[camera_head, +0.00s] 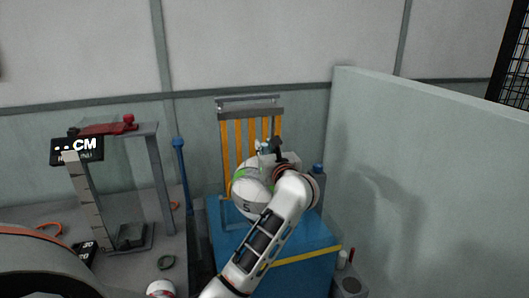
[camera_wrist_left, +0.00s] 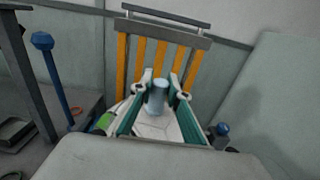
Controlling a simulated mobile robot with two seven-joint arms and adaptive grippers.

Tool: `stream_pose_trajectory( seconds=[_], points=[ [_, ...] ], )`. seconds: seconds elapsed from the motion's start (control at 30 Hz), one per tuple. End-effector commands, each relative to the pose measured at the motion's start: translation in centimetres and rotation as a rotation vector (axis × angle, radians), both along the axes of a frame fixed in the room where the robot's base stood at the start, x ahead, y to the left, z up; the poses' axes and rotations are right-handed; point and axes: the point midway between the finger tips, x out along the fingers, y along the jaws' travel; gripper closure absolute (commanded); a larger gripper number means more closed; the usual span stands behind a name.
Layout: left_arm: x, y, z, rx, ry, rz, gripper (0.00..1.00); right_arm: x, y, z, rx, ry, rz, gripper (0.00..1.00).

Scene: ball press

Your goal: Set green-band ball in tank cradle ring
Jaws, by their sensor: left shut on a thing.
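The green-band ball (camera_head: 248,195) is white with a green band and a dark number. It sits above the blue tank (camera_head: 285,262), partly behind my left arm. My left gripper (camera_head: 264,150) is at the ball's upper side and shut on it. In the left wrist view the fingers of the left gripper (camera_wrist_left: 159,88) stand on both sides of a grey-blue cylinder (camera_wrist_left: 157,101), with the ball's white surface (camera_wrist_left: 155,130) and green patch below. I cannot make out the cradle ring or whether the ball touches it. My right gripper is not in view.
A frame with yellow slats (camera_head: 237,132) stands close behind the ball. A pale wall panel (camera_head: 420,180) closes the right side. A blue-topped post (camera_head: 180,160) and a grey stand (camera_head: 155,175) with a red-handled top are to the left.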

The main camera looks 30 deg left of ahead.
Motion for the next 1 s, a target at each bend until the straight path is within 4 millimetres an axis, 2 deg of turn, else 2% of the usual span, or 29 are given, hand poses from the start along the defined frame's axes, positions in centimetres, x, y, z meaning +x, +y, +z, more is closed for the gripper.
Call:
stream_pose_trajectory(
  seconds=[0.13, 0.53, 0.57, 0.6, 0.63, 1.0],
  points=[
    [0.0, 0.0, -1.2, 0.003, -0.004, 0.0, 1.0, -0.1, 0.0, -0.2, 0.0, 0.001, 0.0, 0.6],
    [0.0, 0.0, -1.7, 0.002, -0.004, 0.0, 1.0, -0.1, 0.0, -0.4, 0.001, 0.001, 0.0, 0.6],
    [0.0, 0.0, -1.9, -0.001, -0.002, 0.0, 0.81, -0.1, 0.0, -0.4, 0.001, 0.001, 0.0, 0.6],
    [0.0, 0.0, -1.8, -0.001, -0.002, 0.0, 0.71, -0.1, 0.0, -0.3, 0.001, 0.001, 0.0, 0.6],
    [0.0, 0.0, -1.7, -0.001, -0.002, 0.0, 0.67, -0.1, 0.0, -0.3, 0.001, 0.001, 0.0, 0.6],
    [0.0, 0.0, -1.5, 0.0, -0.003, 0.0, 0.67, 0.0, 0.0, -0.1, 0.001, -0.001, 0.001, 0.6]
  ],
)
